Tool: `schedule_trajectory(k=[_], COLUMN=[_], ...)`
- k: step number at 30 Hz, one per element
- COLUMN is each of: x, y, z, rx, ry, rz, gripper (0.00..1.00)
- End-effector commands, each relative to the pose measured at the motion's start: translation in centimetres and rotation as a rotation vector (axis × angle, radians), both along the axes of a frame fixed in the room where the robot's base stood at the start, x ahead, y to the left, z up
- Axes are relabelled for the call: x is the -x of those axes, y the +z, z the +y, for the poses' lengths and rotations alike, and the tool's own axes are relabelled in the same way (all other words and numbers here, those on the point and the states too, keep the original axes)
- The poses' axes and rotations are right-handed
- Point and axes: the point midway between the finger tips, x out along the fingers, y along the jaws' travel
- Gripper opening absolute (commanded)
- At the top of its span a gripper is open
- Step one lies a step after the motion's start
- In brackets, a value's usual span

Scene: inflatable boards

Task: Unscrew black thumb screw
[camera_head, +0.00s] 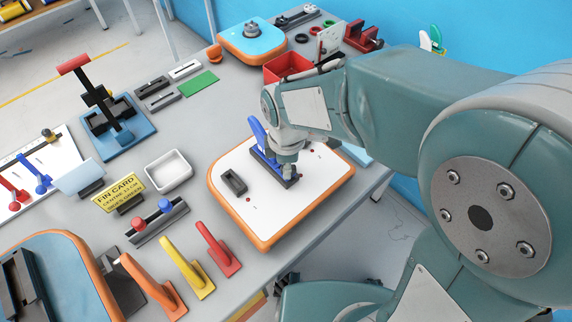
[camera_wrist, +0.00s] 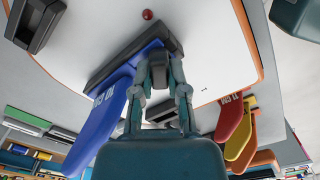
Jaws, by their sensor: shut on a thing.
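A white board with an orange edge (camera_head: 262,236) lies on the grey table. On it, a blue fin (camera_head: 257,134) stands in a long black fin box (camera_wrist: 112,50). The fin (camera_wrist: 98,115) also shows in the wrist view, left of my fingers. My gripper (camera_head: 287,170) points down at the fin box beside the fin. In the wrist view my gripper (camera_wrist: 163,62) is shut at the box, with a dark thing between its fingertips. The black thumb screw is largely hidden there, so its shape and how far it is screwed in cannot be seen.
A second black box (camera_head: 233,182) sits on the board to the left. Orange, yellow (camera_head: 187,268) and red fins (camera_head: 217,250) stand near the table's front edge. A white tray (camera_head: 169,171) and yellow sign (camera_head: 119,194) are left. A red bin (camera_head: 287,66) is behind.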

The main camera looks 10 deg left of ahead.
Motion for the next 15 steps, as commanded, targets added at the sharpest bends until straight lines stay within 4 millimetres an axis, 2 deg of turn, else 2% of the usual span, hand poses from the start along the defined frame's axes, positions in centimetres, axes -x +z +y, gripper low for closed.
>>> schedule_trajectory(k=[6,15], x=[0.37,0.39], y=[-0.33,-0.34], z=[-0.19,-0.19], rx=[0.006,0.006], ry=[0.189,0.208], rz=[0.011,0.012], gripper=[0.00,0.00])
